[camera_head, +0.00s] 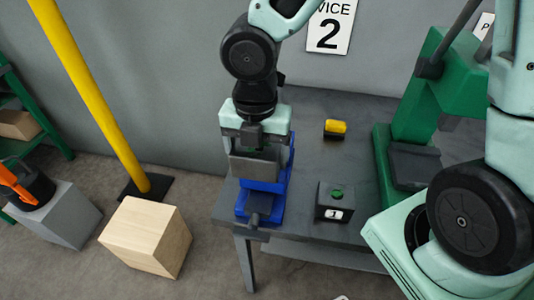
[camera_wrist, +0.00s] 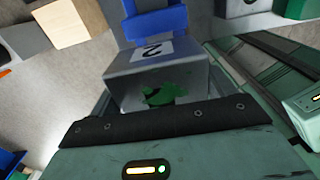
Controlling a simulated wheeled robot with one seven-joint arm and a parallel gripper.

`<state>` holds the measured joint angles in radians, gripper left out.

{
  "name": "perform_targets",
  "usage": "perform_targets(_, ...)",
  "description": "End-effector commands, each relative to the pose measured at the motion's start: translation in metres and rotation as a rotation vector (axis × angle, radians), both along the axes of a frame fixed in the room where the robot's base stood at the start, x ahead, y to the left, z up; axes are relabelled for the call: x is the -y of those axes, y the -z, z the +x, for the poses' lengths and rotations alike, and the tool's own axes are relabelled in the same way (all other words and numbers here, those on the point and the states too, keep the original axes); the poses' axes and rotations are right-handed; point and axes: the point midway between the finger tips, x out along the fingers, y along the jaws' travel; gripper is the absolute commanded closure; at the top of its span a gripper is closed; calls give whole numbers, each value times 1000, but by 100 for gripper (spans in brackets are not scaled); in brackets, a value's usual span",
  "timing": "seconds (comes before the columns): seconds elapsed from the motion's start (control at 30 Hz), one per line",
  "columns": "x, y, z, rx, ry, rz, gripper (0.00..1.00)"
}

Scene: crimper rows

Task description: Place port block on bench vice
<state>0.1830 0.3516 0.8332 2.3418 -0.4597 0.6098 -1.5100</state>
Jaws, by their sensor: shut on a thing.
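My gripper (camera_head: 256,135) is above the blue bench vice (camera_head: 265,190) at the left end of the bench. It is shut on the port block (camera_wrist: 152,72), a grey block with a white label reading 2 and a green patch on the face nearest the wrist camera. In the head view a grey face (camera_head: 254,167) shows just under my gripper, between it and the vice. The vice also shows in the wrist view (camera_wrist: 158,22), just beyond the block. I cannot tell whether the block touches the vice.
A second dark block (camera_head: 334,201) with a green top and a numbered label stands right of the vice. A yellow and black item (camera_head: 335,129) lies behind it. A green press (camera_head: 405,120) stands at right. A wooden box (camera_head: 146,237) and yellow post (camera_head: 90,90) are left.

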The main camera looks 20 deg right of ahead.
Motion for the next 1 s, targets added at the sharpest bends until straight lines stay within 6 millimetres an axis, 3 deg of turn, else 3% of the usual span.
perform_targets(0.3,38,-3,54,2,5,2,75)
perform_targets(0.57,57,-2,80,2,3,2,75)
perform_targets(1.0,56,62,79,-1,-3,1,75)
